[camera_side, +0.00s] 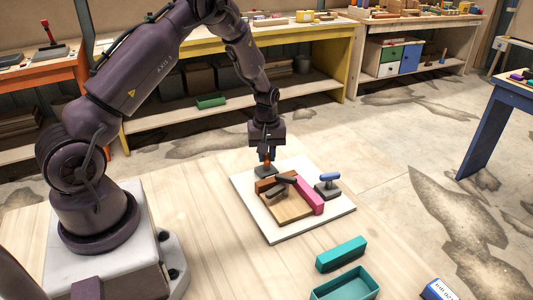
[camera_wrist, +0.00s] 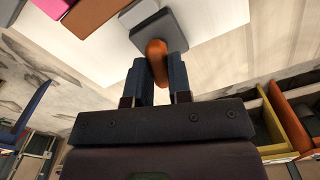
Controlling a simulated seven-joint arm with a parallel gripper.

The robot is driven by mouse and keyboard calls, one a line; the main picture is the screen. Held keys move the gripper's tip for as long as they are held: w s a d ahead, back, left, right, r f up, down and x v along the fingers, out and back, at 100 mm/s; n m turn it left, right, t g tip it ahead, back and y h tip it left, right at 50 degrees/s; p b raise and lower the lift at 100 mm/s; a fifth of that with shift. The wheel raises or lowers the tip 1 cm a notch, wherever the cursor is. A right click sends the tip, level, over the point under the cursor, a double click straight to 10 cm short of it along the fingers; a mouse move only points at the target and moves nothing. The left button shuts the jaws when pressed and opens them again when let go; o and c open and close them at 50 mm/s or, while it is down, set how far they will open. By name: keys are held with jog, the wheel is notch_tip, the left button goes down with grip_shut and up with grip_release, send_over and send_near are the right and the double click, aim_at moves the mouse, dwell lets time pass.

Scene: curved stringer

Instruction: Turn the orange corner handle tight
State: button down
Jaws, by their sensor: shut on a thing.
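The orange corner handle (camera_wrist: 157,60) sits on a grey block at the back corner of the white board (camera_side: 248,203). In the wrist view it stands between the two dark fingers of my gripper (camera_wrist: 158,76), which is shut on it. In the side view my gripper (camera_side: 267,153) reaches straight down onto the orange handle (camera_side: 266,161), and the fingers hide most of it. The grey block (camera_side: 266,171) under the handle shows just below the fingers.
On the board lie a brown wooden piece (camera_side: 287,208), a pink bar (camera_side: 308,195), dark clamp parts (camera_side: 277,190) and a blue handle (camera_side: 329,176) on a grey block. A teal block (camera_side: 341,254) and teal tray (camera_side: 345,285) lie in front.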

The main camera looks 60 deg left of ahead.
jog(key=m, duration=0.4)
jog(key=shift+m, duration=0.3)
jog(key=m, duration=0.3)
jog(key=shift+m, duration=0.4)
jog(key=m, duration=0.4)
jog(key=shift+m, duration=2.1)
jog(key=c, duration=1)
grip_release()
jog(key=shift+c, duration=0.2)
